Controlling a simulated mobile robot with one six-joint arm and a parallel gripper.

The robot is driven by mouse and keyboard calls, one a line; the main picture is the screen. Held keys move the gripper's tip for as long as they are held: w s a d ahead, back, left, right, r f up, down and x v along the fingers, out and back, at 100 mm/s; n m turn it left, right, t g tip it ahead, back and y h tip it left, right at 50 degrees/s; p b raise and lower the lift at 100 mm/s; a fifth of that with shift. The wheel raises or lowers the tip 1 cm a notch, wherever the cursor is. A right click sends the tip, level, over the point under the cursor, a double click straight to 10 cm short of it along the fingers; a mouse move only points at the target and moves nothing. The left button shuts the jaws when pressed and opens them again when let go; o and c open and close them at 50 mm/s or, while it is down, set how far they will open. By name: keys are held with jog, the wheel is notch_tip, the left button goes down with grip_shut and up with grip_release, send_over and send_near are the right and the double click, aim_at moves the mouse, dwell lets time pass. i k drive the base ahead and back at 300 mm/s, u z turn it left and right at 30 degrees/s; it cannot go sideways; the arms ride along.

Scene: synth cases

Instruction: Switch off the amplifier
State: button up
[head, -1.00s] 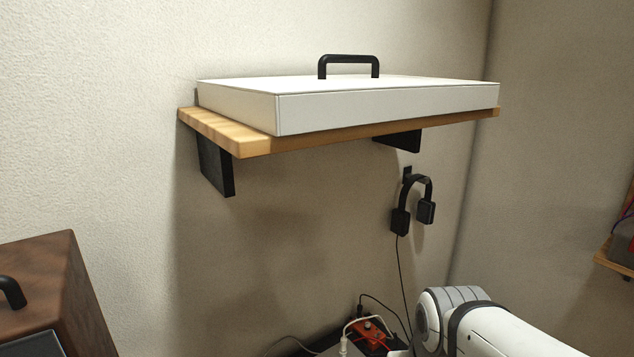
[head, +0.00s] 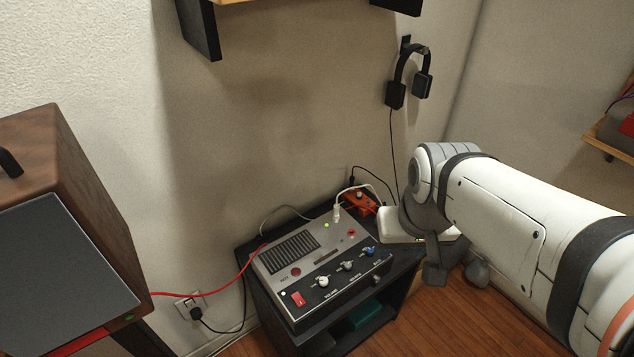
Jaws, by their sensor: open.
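The amplifier (head: 318,258) is a grey box with a dark vent grille and several knobs. It sits on a black stand low in the middle of the head view. A red rocker switch (head: 298,299) is at its front left corner; I cannot tell which way it is tipped. A small green light (head: 327,225) glows near the back edge. My gripper (head: 456,276) shows as grey parts below the end of my white arm, right of the amplifier and apart from it. It is open and empty, partly hidden by the arm.
The black stand (head: 396,285) also carries an orange box (head: 357,202) with cables and a white box (head: 396,226). A red cable (head: 215,287) runs left from the amplifier. A wooden cabinet (head: 80,190) stands at left. Headphones (head: 408,75) hang on the wall.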

aim_at(297, 299)
jog(key=z, duration=0.05)
jog(key=k, duration=0.5)
jog(key=u, duration=0.65)
jog(key=i, duration=0.55)
jog(key=u, duration=0.55)
jog(key=k, duration=1.1)
jog(key=z, duration=0.25)
jog(key=i, duration=0.75)
